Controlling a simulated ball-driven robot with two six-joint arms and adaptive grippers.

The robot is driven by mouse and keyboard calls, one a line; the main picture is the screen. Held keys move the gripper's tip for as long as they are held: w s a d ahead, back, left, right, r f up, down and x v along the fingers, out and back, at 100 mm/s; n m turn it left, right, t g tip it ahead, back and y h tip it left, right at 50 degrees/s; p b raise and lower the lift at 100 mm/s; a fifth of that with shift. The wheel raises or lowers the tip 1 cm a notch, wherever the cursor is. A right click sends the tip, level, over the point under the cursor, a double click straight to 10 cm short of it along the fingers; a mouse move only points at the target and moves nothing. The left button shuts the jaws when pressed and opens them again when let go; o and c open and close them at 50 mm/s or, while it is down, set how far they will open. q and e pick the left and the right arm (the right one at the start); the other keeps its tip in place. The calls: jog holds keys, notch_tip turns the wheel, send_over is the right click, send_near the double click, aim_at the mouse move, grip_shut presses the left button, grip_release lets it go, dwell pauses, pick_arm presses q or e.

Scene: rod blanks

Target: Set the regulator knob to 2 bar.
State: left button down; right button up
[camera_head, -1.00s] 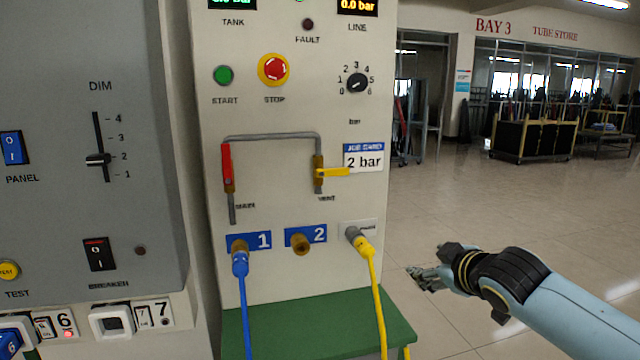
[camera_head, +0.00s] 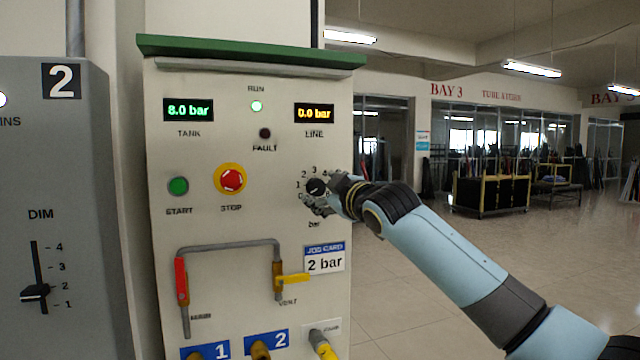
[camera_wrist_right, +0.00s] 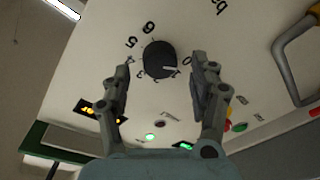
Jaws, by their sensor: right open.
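The black regulator knob (camera_head: 316,187) sits on the cream panel inside a dial marked in bar. In the right wrist view the knob (camera_wrist_right: 159,60) is in front of the gripper, and its white mark points to the right of that picture. The digit beside the mark is hard to read. My right gripper (camera_head: 322,194) is open at the knob. In the right wrist view its fingers (camera_wrist_right: 162,78) stand on either side of the knob, with gaps visible. The job card (camera_head: 324,260) reads 2 bar. The line display (camera_head: 314,113) reads 0.0 bar. My left gripper is out of view.
The red stop button (camera_head: 231,179) and green start button (camera_head: 178,186) are left of the knob. A yellow vent lever (camera_head: 292,279) and grey pipe (camera_head: 230,246) are below. The tank display (camera_head: 188,110) reads 8.0 bar. Open floor lies right of the panel.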

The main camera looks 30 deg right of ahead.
jog(key=shift+w+d, duration=0.2)
jog(key=shift+w, duration=0.85)
jog(key=shift+c, duration=0.2)
jog(key=shift+f, duration=0.1)
jog(key=c, duration=1.1)
